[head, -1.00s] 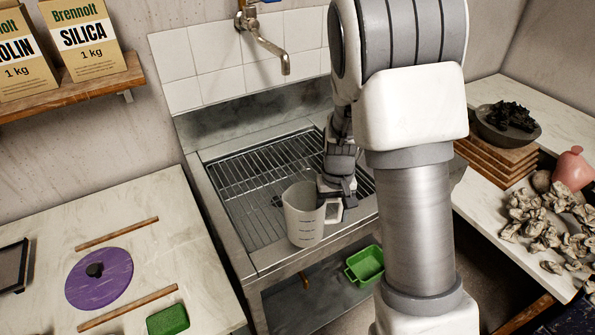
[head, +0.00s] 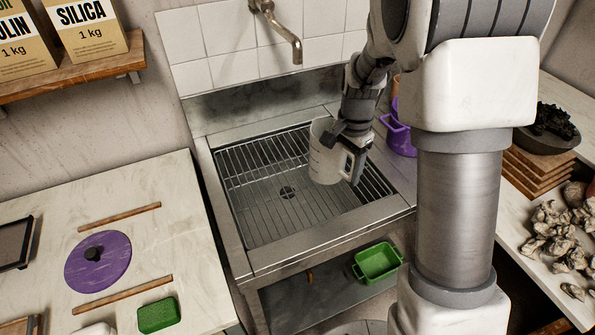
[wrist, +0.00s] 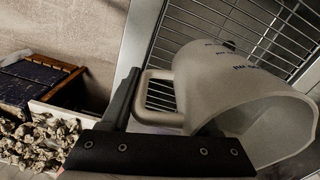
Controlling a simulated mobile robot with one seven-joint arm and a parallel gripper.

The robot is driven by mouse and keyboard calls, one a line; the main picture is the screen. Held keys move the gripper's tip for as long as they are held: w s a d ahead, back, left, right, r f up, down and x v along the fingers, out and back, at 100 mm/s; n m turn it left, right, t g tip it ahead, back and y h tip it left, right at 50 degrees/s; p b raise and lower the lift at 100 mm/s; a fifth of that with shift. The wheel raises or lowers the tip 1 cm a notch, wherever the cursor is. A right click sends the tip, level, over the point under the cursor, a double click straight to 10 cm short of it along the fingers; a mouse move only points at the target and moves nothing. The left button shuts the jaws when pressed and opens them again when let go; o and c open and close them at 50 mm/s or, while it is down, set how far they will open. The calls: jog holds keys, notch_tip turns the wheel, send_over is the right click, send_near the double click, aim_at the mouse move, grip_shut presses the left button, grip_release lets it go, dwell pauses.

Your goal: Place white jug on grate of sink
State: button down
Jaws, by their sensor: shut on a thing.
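The white jug (head: 326,160) has dark measuring marks and a handle on its right side in the head view. My gripper (head: 352,148) is shut on the jug at its handle side. In the wrist view the jug (wrist: 235,95) is large, with its handle to the left beside my gripper's dark fingers. The sink's wire grate (head: 265,175) lies in the metal sink, with a drain under it. The jug is over the right part of the grate, roughly upright. I cannot tell whether its base touches the grate.
A tap (head: 285,35) hangs from the tiled wall above the sink. A purple pot (head: 400,135) stands right of the sink, close to my arm. A green tray (head: 378,262) sits on the shelf below. The grate's left part is clear.

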jog(key=shift+w+a+r+m, duration=0.15)
jog(key=shift+w+r+m, duration=0.1)
jog(key=shift+r+m, duration=0.75)
jog(key=shift+w+a+f+m, duration=0.1)
jog(key=shift+w+f+m, duration=0.05)
jog(key=shift+f+m, duration=0.15)
jog(key=shift+w+a+f+p, duration=0.1)
jog(key=shift+w+a+f, duration=1.25)
jog(key=shift+f, duration=0.45)
jog(key=shift+w+a+f+p, duration=0.1)
jog(key=shift+w+a+f, duration=1.25)
jog(key=shift+f, duration=0.45)
jog(key=shift+w+a+f+p, duration=0.1)
jog(key=shift+w+a+f, duration=1.2)
jog(key=shift+f, duration=0.5)
jog(key=shift+f, duration=0.2)
jog(key=shift+c, duration=0.6)
grip_release()
jog(key=shift+r, duration=0.1)
